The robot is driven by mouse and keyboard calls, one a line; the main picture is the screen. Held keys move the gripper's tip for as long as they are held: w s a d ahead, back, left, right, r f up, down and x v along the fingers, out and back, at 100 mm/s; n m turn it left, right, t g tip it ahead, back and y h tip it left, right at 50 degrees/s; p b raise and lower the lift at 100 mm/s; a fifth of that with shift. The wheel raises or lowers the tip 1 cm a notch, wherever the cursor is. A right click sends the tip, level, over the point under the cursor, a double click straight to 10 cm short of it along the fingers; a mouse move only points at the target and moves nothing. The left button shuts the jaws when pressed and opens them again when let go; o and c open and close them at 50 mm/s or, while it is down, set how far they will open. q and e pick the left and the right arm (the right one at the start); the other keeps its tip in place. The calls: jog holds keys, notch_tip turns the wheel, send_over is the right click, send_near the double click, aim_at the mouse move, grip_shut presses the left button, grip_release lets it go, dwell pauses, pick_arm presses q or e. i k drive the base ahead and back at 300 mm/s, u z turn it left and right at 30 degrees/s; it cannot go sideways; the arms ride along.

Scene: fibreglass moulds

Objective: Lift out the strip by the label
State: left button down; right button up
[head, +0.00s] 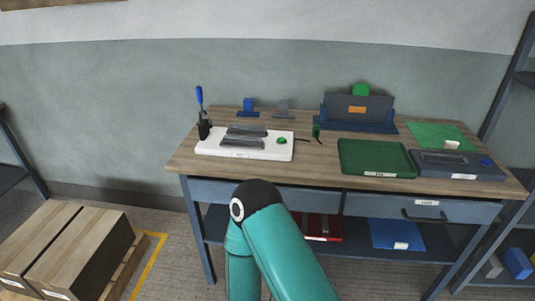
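On the workbench, a white block-like mould (277,154) stands at the left with two dark grey strips (243,141) on its top, one behind the other. A small label (240,155) is on the front face of the white mould, below the nearer strip. A dark blue tray (500,172) at the right end holds a flat grey piece (445,158) and has a label on its front; I cannot tell whether that piece is also a strip. Neither of my grippers is in view; only a teal arm link of mine shows at the bottom middle.
A dark green tray (375,145) stands right of centre on the workbench (318,152). A blue-handled tool (199,97) stands upright in a black holder at the left. A dark box (372,102) is at the back. Wooden boxes (60,235) stand on the floor at left.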

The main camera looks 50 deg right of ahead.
aim_at(233, 140)
jog(key=z, duration=0.4)
jog(key=k, duration=0.2)
jog(key=z, duration=0.45)
jog(key=i, duration=0.7)
jog(key=z, duration=0.05)
